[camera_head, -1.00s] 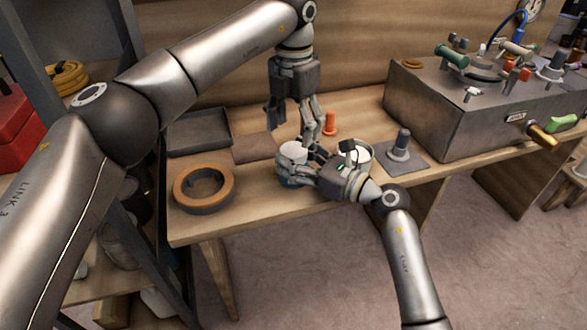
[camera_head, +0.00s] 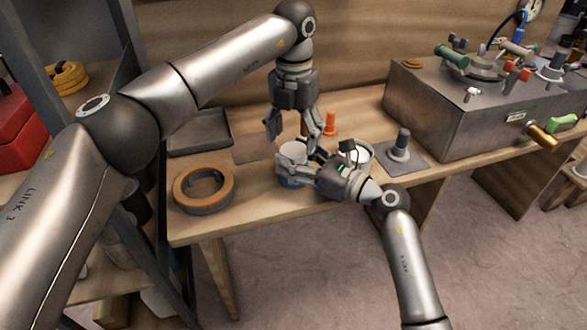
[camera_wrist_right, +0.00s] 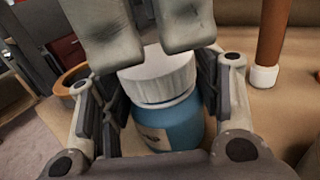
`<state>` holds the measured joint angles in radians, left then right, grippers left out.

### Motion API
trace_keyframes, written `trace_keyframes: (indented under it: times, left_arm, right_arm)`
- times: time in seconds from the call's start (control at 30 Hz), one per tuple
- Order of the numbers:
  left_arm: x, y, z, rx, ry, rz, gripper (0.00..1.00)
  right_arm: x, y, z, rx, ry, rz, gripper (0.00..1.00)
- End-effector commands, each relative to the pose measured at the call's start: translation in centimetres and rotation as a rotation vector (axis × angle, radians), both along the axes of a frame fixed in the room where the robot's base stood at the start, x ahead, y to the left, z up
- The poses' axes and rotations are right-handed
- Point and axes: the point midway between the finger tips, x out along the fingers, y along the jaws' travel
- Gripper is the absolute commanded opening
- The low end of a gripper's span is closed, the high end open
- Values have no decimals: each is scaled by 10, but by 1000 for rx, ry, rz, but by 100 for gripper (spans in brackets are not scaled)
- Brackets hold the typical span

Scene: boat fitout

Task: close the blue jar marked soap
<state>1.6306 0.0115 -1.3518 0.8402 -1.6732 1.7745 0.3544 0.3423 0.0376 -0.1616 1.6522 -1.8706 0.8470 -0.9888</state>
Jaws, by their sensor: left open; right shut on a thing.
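The blue jar (camera_head: 292,182) stands on the wooden bench, with a white ribbed lid (camera_head: 292,150) on its top. In the right wrist view the jar (camera_wrist_right: 182,126) sits between my right gripper's pads, and its label is partly hidden and unreadable. The lid (camera_wrist_right: 158,75) sits level there; I cannot tell whether it is tight. My right gripper (camera_head: 298,170) is shut around the jar from the right. My left gripper (camera_head: 297,140) is open, pointing down over the lid. Its grey fingertips show at the lid's upper edge in the right wrist view (camera_wrist_right: 148,45).
A white-rimmed container (camera_head: 364,155) stands close behind my right gripper. A brown-and-grey ring (camera_head: 183,197), a dark tray (camera_head: 200,150), an orange piece (camera_head: 330,122) and a grey fitting (camera_head: 401,145) lie around. A large metal box (camera_head: 455,125) fills the right.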

Motion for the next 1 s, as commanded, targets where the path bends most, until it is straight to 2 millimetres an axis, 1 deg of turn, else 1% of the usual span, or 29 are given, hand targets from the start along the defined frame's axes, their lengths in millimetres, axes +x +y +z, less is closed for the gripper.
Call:
trace_keyframes:
  times: [0.03, 0.2, 0.33, 0.6, 0.9, 0.97, 1.0]
  left_arm:
    - [-1, 0, -9, 0, 2, -1, 70]
    - [0, 0, -26, 0, 1, -1, 70]
    - [0, 0, -32, 0, -1, -1, 70]
    - [0, 0, -32, 0, -1, -1, 70]
    - [0, 0, -32, 0, -1, -1, 31]
    - [0, 0, -32, 0, -1, -1, 24]
    - [0, 0, -32, 0, -1, -1, 23]
  right_arm:
    - [0, 0, 0, -1, 1, 0, 0]
    - [0, 0, 0, -1, 1, 0, 0]
    - [0, 0, 0, -1, 1, 0, 0]
    - [0, 0, 0, -1, 1, 0, 0]
    - [0, 0, 0, -1, 1, 0, 0]
    - [0, 0, 0, -1, 1, 0, 0]
    - [0, 0, 0, -1, 1, 0, 0]
